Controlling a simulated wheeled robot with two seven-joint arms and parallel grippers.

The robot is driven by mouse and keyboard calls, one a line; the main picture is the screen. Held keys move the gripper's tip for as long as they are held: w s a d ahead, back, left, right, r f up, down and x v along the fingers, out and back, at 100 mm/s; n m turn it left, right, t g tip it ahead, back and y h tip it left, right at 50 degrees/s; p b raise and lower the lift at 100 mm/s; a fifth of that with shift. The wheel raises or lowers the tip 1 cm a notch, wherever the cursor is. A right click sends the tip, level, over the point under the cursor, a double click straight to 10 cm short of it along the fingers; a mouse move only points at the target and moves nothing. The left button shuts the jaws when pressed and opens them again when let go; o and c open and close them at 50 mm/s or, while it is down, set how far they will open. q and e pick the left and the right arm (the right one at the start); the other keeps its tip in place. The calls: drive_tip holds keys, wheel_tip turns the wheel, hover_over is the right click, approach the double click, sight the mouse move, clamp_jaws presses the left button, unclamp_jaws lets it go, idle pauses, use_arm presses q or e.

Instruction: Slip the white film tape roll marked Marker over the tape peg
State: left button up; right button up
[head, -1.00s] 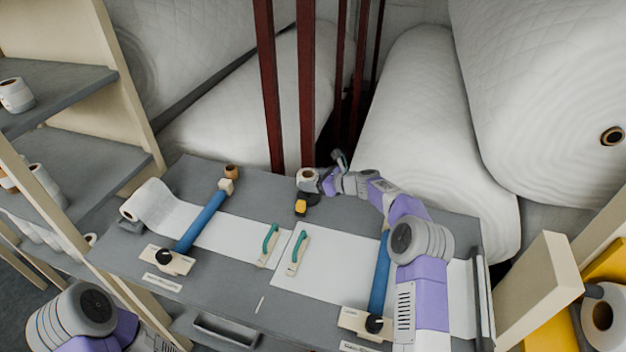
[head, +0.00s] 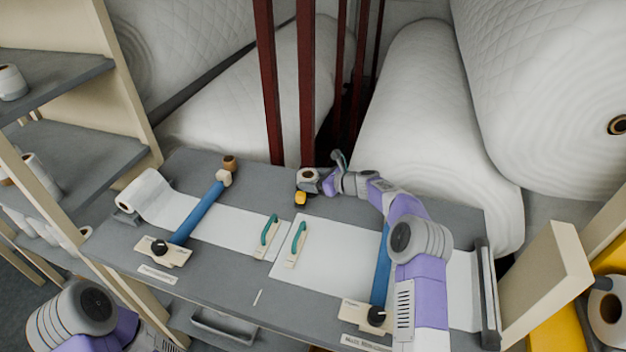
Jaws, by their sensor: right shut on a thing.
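A white tape roll (head: 309,174) with a brown core is at the far middle of the workbench, its open end facing up toward me. My right gripper (head: 322,181) is shut on the roll from its right side. Any marking on the roll is too small to read. My left gripper is out of view; only part of my left arm shows at the lower left.
The grey workbench (head: 225,285) carries white sheets, two blue bars (head: 203,212) and two green-handled tools (head: 268,233). Dark red posts (head: 306,90) rise close behind the held roll. Shelves (head: 95,160) stand left.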

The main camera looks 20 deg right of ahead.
drive_tip(key=shift+p, duration=0.3)
idle(0.6)
drive_tip(key=shift+f+b, duration=0.4)
drive_tip(key=shift+f, duration=0.15)
idle(0.4)
drive_tip(key=o, duration=0.8)
drive_tip(key=shift+p+v, duration=0.6)
drive_tip(key=shift+v, duration=4.95)
drive_tip(key=shift+f, duration=0.1)
